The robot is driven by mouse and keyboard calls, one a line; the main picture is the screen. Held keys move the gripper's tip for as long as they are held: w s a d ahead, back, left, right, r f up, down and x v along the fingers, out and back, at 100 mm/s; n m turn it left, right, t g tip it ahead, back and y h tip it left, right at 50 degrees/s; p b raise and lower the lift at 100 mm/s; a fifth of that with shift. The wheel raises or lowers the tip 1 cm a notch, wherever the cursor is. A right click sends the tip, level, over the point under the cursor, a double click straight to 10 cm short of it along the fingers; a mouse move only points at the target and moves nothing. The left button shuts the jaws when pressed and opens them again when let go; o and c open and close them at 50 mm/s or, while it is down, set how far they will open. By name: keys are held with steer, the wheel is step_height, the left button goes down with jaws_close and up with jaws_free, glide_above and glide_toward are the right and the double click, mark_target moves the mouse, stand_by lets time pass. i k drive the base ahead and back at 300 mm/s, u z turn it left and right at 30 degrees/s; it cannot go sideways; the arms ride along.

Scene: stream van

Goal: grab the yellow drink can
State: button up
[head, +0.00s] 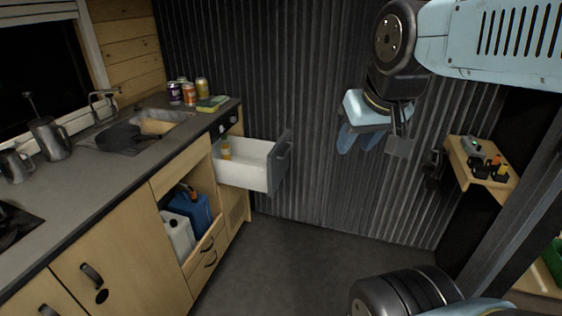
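The yellow drink can (202,87) stands upright at the far end of the counter, close to the corrugated wall. An orange-red can (190,95) and a purple can (175,93) stand to its left, close by. My gripper (362,140) hangs in the air in the upper right half of the head view, well to the right of the cans and apart from them. Its fingers point down, and nothing shows between them. Their spacing is hard to make out from this angle.
A green and yellow sponge (212,103) lies just in front of the cans. A white drawer (245,172) stands pulled out below them, with a small yellow-orange item (226,150) inside. The sink (128,134) is to the left. The floor (300,260) is clear.

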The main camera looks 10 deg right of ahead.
mark_target(201, 85)
steer(key=z, duration=0.1)
steer(key=i, duration=1)
steer(key=u, duration=0.1)
